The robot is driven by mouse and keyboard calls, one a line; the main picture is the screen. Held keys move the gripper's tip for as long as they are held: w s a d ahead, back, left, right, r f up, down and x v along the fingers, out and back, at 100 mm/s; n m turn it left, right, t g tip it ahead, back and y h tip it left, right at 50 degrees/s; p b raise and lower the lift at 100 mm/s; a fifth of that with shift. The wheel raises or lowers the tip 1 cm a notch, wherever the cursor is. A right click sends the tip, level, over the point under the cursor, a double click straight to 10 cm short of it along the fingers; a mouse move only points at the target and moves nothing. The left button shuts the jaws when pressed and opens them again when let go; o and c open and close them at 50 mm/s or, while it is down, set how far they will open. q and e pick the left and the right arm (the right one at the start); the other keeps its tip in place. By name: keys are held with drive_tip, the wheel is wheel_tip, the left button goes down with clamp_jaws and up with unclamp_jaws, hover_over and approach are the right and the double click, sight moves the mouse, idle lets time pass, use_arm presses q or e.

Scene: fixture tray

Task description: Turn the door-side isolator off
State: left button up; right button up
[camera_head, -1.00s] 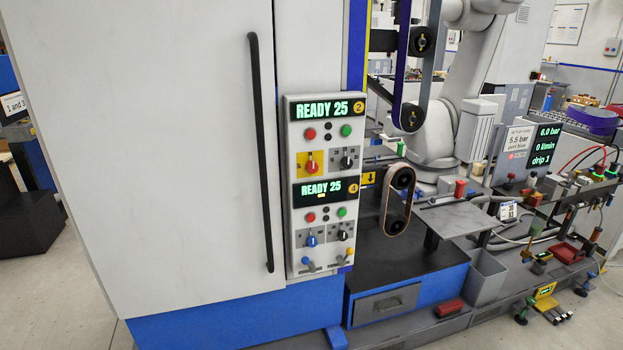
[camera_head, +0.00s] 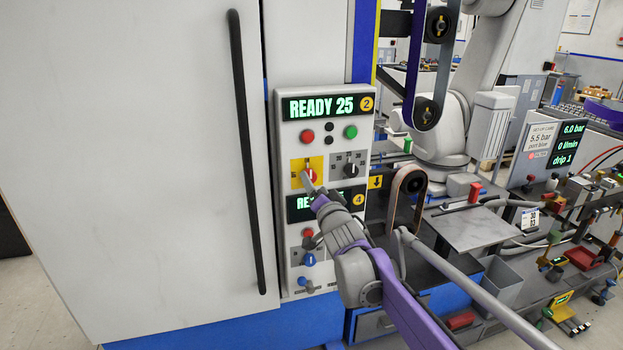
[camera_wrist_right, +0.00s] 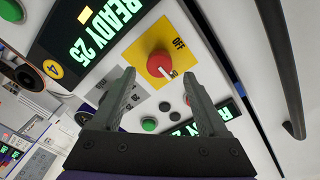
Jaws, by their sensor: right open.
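The door-side isolator is a red knob (camera_head: 312,175) on a yellow plate (camera_head: 300,164), on the upper control panel beside the cabinet door. In the right wrist view the red knob (camera_wrist_right: 160,65) shows a pale pointer mark turned toward "On"; "Off" is printed on the yellow plate (camera_wrist_right: 180,47). My right gripper (camera_head: 309,183) is in front of the knob and partly hides it in the head view. In the right wrist view the gripper (camera_wrist_right: 163,88) is open and empty, with the knob ahead of the gap between its fingertips, apparently not gripped. My left gripper is not in view.
Beside the isolator is a black selector knob (camera_head: 350,170) on a grey plate. Red (camera_head: 307,137) and green (camera_head: 351,132) buttons sit above. The lower display (camera_head: 353,200) and blue knob (camera_head: 309,259) are close below. A long black door handle (camera_head: 246,150) stands left.

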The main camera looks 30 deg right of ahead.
sight(311, 178)
drive_tip(key=shift+x, duration=2.1)
drive_tip(key=shift+c, duration=0.2)
clamp_jaws()
